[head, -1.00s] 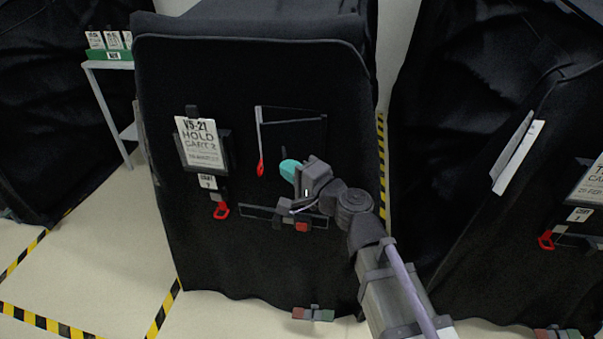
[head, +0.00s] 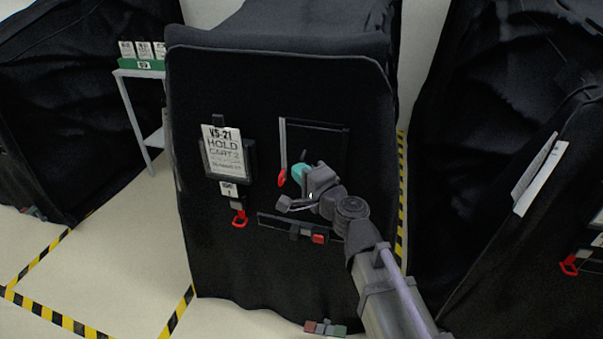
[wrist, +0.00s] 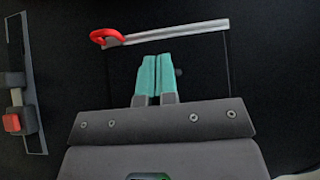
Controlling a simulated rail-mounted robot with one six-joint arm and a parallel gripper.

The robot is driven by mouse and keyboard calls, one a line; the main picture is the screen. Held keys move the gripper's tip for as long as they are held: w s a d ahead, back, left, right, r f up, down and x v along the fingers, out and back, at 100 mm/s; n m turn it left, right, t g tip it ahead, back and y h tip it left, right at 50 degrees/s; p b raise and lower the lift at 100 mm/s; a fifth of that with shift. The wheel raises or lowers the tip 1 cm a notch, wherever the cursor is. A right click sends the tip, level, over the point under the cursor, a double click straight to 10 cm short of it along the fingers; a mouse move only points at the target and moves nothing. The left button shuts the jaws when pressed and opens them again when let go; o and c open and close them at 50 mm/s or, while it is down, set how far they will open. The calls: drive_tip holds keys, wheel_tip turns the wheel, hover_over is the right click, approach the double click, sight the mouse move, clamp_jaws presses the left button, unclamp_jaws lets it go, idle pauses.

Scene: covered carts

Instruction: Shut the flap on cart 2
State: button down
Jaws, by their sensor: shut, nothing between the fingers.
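Cart 2 (head: 230,255) stands under a black cover, with a HOLD CART 2 card (head: 222,150) on its front. Its dark flap (head: 325,148) has a pale edge strip (head: 283,145) on the left and a red pull (head: 281,178) at the strip's lower end. The flap looks nearly flat against the front; a small gap cannot be ruled out. In the wrist view the strip (wrist: 180,33) and red pull (wrist: 105,37) lie beyond my fingers. My gripper (head: 299,173) is shut and empty, its teal fingertips (wrist: 154,58) over the flap near the strip. Contact cannot be told.
A latch bar with a red button (head: 318,238) sits below the flap; it also shows in the wrist view (wrist: 12,122). A red loop (head: 239,217) hangs below the card. Covered carts stand on both sides. A small table (head: 140,73) is behind left. Striped tape marks the floor.

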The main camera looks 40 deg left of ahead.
drive_tip(key=shift+w+a+r, duration=0.25)
drive_tip(key=shift+w+a, duration=0.1)
drive_tip(key=shift+w, duration=0.15)
drive_tip(key=s+v, duration=0.1)
drive_tip(key=v, duration=1)
drive_tip(key=s+d+f+n+g+h, duration=0.4)
drive_tip(key=d+f+n+g+h, duration=0.15)
drive_tip(key=f+n, duration=0.35)
drive_tip(key=w+d+f+m+h, duration=0.1)
drive_tip(key=w+d+f+h, duration=0.2)
drive_tip(key=d, duration=0.9)
drive_tip(key=w+d+f+m+h, duration=0.25)
drive_tip(key=d+h, duration=0.25)
drive_tip(key=d, duration=0.7)
drive_tip(key=w+d+f+m+h, duration=0.1)
drive_tip(key=w+d+f+h, duration=0.2)
drive_tip(key=d, duration=0.9)
wheel_tip(320, 180, up, 15)
drive_tip(key=s+d+p, duration=0.1)
drive_tip(key=d+p, duration=0.1)
drive_tip(key=p, duration=1.2)
drive_tip(key=shift+d+g+p, duration=0.25)
drive_tip(key=shift+g+p, duration=0.1)
drive_tip(key=shift+p, duration=0.05)
